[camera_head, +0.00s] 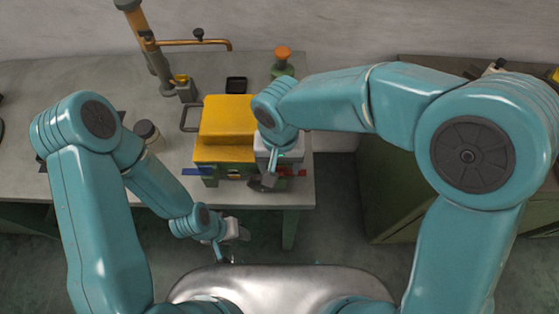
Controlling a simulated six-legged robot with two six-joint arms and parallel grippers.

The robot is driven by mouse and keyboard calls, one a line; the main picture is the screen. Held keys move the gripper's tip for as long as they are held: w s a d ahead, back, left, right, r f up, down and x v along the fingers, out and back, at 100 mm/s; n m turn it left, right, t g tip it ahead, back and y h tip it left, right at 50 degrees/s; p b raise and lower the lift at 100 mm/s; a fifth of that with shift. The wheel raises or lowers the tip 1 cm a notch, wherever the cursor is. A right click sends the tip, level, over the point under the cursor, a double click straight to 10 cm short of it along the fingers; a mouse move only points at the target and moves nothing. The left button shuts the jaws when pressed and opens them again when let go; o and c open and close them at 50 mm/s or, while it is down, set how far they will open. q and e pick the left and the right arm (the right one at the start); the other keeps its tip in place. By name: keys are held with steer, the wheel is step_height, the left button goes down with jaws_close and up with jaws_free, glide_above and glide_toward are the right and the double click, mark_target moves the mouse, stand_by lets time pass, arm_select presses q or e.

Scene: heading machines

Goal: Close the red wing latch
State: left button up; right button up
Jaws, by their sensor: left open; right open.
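The machine (225,125) has a yellow top and a green lower body and stands near the table's front edge. A small red part, which looks like the red wing latch (298,173), shows low at its right front. A blue wing (192,172) sticks out at its left front. My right gripper (262,184) is open at the machine's front right, just left of the red part. Its wrist hides the machine's right side, and I cannot tell whether the fingers touch the latch. My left gripper (232,240) is open and empty, in front of the table and away from the machine.
The grey table (75,85) carries an orange and grey stand (150,50) at the back left, a black tray (236,85), an orange-topped green item (283,62) and a dark-lidded jar (147,131). A green cabinet (385,180) stands right, across a gap.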

steer(key=shift+w, duration=0.1)
steer(key=shift+d, duration=0.1)
steer(key=c, duration=1)
steer(key=shift+c, duration=0.2)
